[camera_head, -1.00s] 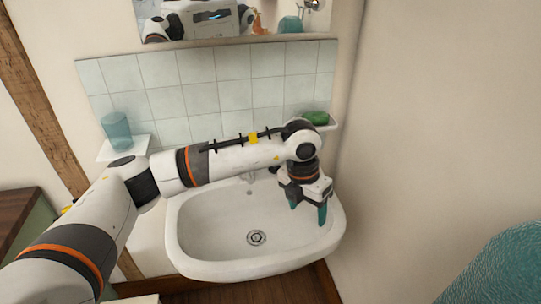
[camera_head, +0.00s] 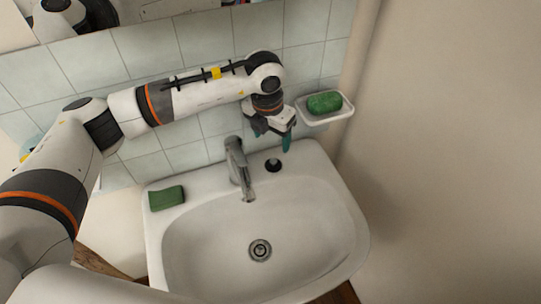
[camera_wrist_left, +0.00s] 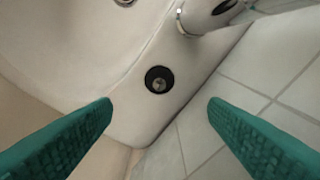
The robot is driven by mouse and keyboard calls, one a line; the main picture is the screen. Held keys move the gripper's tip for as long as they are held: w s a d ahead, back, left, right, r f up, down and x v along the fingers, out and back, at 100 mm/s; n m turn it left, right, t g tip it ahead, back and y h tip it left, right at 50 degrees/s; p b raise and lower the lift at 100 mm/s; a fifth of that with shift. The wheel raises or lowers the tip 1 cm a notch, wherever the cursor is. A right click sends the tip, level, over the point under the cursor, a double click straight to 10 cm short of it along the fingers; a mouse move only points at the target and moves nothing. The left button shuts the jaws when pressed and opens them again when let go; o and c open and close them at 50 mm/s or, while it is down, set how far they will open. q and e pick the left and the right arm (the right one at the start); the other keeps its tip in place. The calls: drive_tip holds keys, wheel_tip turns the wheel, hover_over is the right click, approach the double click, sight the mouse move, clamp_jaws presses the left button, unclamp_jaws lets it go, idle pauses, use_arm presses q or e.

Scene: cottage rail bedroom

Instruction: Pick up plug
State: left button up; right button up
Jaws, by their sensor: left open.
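The plug (camera_head: 273,165) is a small dark round piece with a metallic centre. It rests on the back rim of the white sink (camera_head: 335,215), just right of the tap (camera_head: 237,165). It also shows in the left wrist view (camera_wrist_left: 159,80), ahead of and between the two teal fingers. My left gripper (camera_head: 272,138) is open and empty. It points down above the sink's back rim, close to the plug but apart from it. The drain (camera_head: 260,250) in the basin is clear. My right gripper is not in view.
A soap dish (camera_head: 335,112) with green soap (camera_head: 324,102) is on the wall right of my gripper. A green sponge (camera_head: 167,197) lies on the sink's back left rim. The tiled wall (camera_head: 145,55) is close behind. The space above the basin is free.

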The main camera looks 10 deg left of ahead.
sight(273, 160)
use_arm(q)
drive_tip(key=f, duration=0.3)
drive_tip(key=shift+d+f+p, duration=0.2)
drive_tip(key=shift+f+p, duration=0.15)
drive_tip(key=shift+p, duration=0.05)
drive_tip(key=shift+w+a+f, duration=0.1)
drive_tip(key=shift+w+f, duration=0.1)
drive_tip(key=shift+f, duration=0.4)
wheel_tip(273, 160, down, 4)
drive_tip(key=shift+r+p, duration=0.25)
drive_tip(key=shift+p, duration=0.65)
drive_tip(key=shift+w+f, duration=0.15)
drive_tip(key=shift+f, duration=0.4)
drive_tip(key=c, duration=0.9)
drive_tip(key=shift+c, duration=0.8)
